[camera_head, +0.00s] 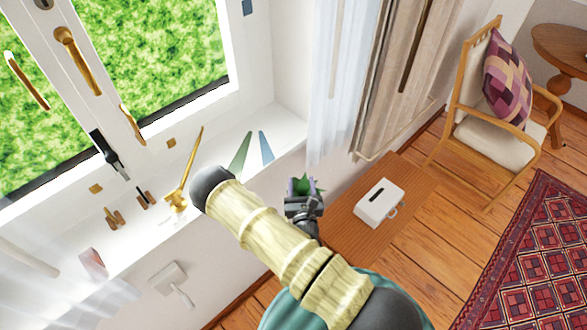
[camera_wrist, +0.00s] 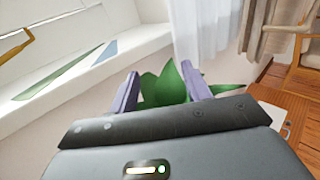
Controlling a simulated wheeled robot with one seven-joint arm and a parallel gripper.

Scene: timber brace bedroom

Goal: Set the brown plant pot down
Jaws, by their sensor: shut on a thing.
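My gripper (camera_head: 303,186) is out past my arm, between the windowsill and the wooden surface in the head view. In the wrist view its two purple fingers (camera_wrist: 162,88) stand on either side of a green leafy plant (camera_wrist: 166,84). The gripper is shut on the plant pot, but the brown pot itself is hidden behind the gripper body. Green leaf tips (camera_head: 316,183) also show at the gripper in the head view.
A white windowsill (camera_head: 225,180) holds a brass item (camera_head: 184,180), green (camera_head: 240,153) and blue (camera_head: 265,146) flat pieces and several small objects. A low wooden surface (camera_head: 408,175) bears a white slotted box (camera_head: 380,203). A cushioned chair (camera_head: 490,135) stands beyond.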

